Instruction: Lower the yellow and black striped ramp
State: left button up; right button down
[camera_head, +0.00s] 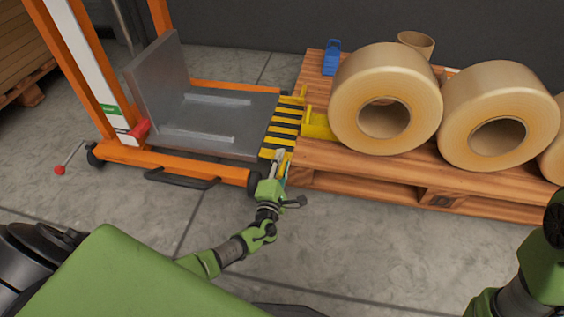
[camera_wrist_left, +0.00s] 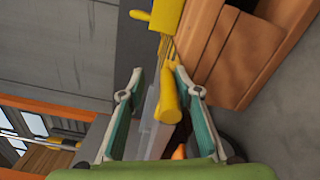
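The yellow and black striped ramp (camera_head: 284,124) lies between the lift's grey platform (camera_head: 225,118) and the wooden pallet (camera_head: 345,166) in the head view. Its exact tilt is hard to tell. My left gripper (camera_head: 279,164) is at the near end of the ramp. In the left wrist view, my left gripper (camera_wrist_left: 157,75) has its teal fingers apart, with a rounded yellow bar (camera_wrist_left: 169,98) between them. A gap shows beside the bar, and the fingers do not look closed on it. My right arm shows at the lower right of the head view, but its gripper is outside the picture.
Large tan rolls (camera_head: 386,97) stand on the pallet, with a yellow block (camera_head: 317,124) and a blue item (camera_head: 332,58). The orange lift frame (camera_head: 180,164) has a red-knobbed lever (camera_head: 60,169) at left. The grey floor in front is clear.

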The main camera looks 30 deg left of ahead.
aim_at(278, 176)
pick_arm(q)
jog(key=shift+r, duration=0.15)
jog(key=v, duration=0.7)
jog(key=shift+s, duration=0.25)
